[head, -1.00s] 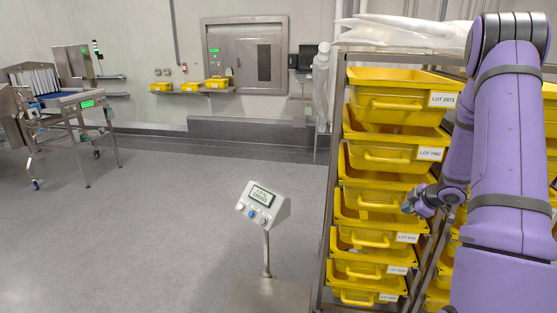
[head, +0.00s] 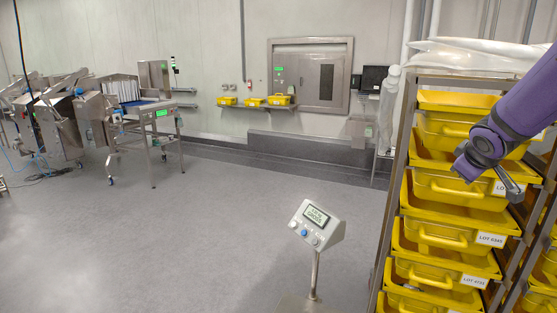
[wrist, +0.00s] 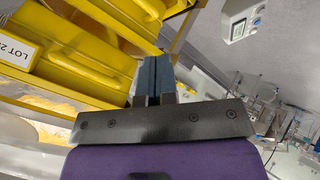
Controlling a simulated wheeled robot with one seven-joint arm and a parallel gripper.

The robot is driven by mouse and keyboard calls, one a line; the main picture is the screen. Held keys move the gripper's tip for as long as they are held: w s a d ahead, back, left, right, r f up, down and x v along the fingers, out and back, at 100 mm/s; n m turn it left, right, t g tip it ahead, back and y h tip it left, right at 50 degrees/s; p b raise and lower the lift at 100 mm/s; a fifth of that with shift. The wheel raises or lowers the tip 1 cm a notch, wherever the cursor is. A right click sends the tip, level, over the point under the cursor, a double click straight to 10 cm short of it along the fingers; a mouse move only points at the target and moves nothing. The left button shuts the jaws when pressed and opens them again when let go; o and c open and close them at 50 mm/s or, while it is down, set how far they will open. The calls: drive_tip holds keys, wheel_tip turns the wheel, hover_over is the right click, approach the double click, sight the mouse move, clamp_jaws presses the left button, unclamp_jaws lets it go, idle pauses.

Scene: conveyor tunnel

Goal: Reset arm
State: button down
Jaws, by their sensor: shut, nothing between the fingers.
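My gripper (head: 512,189) is at the right of the head view, at the end of my purple arm, in front of the upper part of a rack of yellow bins. In the wrist view my gripper (wrist: 152,72) has its two dark fingers together with nothing between them. Yellow bins (head: 440,187) are stacked in the metal rack (head: 393,180), and my arm hides parts of the upper ones. A yellow bin (wrist: 85,60) with a lot label also shows close by at the left of the wrist view.
A console on a post (head: 317,224) stands on the floor left of the rack. A conveyor machine (head: 150,108) stands far left. A wall shelf (head: 250,107) holds yellow bins at the back. White bags (head: 480,52) lie on top of the rack. The middle floor is clear.

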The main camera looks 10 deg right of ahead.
drive_tip(key=s+a+r+m+g+y, duration=0.1)
drive_tip(key=s+a+r+m+y, duration=0.1)
drive_tip(key=s+a, duration=0.9)
drive_tip(key=s+a+r+m+g+y, duration=0.1)
drive_tip(key=s+a+r+y, duration=0.1)
drive_tip(key=s+a, duration=0.9)
drive_tip(key=shift+s+r+m+y, duration=0.4)
drive_tip(key=shift+s+r, duration=0.4)
drive_tip(key=shift+s, duration=0.05)
